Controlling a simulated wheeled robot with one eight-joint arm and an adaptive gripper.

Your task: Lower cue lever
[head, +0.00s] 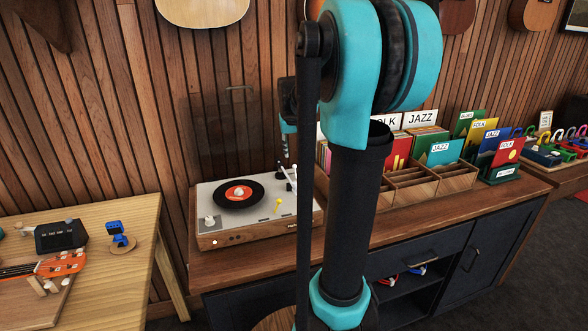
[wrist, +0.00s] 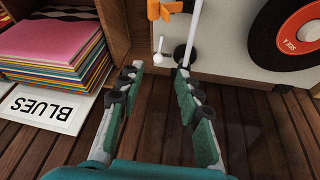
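The turntable (head: 222,234) has a pale top and wooden sides. A black record with a red label (head: 238,194) lies on it. The white tonearm (wrist: 193,32) rises from a round black base beside the record. A small white lever (wrist: 148,56) with a rounded end sits left of that base in the wrist view; it looks like the cue lever, but its raised or lowered position is unclear. My gripper (wrist: 158,76) is open and empty, its fingers on either side of the lever's place in the picture and apart from it. In the head view my gripper (head: 287,150) hangs above the tonearm's end.
An orange-yellow part (wrist: 165,9) stands near the tonearm. A clear raised lid (head: 235,125) is behind the turntable. A wooden record rack (head: 455,178) with upright sleeves stands right of it. A wooden table (head: 120,280) with ukulele parts is at left.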

